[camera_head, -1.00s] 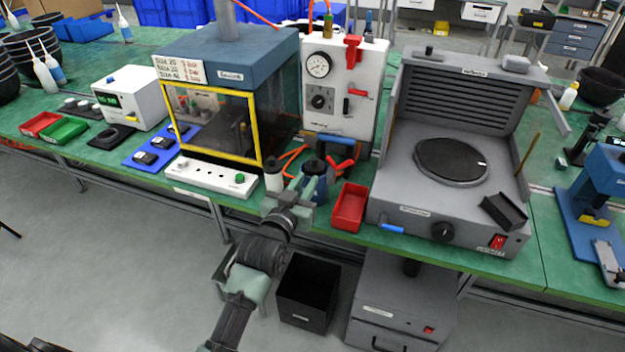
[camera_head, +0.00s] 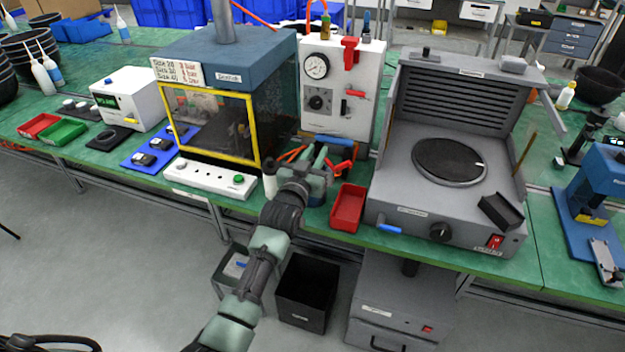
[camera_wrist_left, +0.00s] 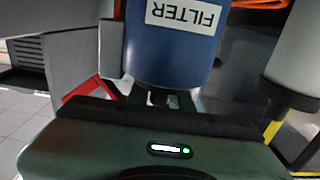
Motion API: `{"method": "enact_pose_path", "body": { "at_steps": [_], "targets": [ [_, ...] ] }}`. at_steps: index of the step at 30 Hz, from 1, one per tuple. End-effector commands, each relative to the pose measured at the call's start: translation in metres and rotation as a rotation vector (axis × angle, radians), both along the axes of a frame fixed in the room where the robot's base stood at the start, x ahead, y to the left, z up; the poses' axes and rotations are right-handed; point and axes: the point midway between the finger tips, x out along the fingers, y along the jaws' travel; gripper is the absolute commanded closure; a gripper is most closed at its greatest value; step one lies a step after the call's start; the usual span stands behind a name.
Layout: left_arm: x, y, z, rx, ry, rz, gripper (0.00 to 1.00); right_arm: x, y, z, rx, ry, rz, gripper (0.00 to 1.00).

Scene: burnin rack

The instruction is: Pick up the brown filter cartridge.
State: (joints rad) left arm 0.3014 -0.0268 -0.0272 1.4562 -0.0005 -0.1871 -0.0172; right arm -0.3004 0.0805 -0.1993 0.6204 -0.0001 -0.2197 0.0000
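I cannot make out a brown filter cartridge in either view. A blue cylinder with a white FILTER label (camera_wrist_left: 172,50) fills the upper middle of the left wrist view, its label upside down. In the head view it is mostly hidden behind my left gripper (camera_head: 322,165), which is at the bench's front edge below the white gauge panel. My right gripper is not in view.
A white bottle (camera_head: 270,184) stands close left of my gripper, and a red tray (camera_head: 348,208) close right. Behind are the white gauge panel (camera_head: 352,105) and orange hoses. The yellow-framed cabinet (camera_head: 222,125) and grey machine (camera_head: 400,195) flank the spot. A black bin (camera_head: 305,300) is below.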

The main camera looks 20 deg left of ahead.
Motion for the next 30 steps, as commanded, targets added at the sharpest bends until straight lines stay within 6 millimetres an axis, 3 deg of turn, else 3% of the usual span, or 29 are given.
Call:
{"method": "enact_pose_path", "body": {
  "at_steps": [8,10,11,30],
  "targets": [
    [0.0029,-0.0002,-0.0003,0.000,0.000,0.000,0.79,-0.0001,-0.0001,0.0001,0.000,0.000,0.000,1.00],
    [0.0028,-0.0002,-0.0003,0.000,0.000,0.000,0.98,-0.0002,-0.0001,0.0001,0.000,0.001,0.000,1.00],
    [0.0028,-0.0002,-0.0003,0.000,0.000,0.000,1.00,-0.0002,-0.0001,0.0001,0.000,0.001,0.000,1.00],
    [0.0026,-0.0001,-0.0009,0.000,0.001,0.000,1.00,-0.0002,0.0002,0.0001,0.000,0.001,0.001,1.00]
  ]
}}
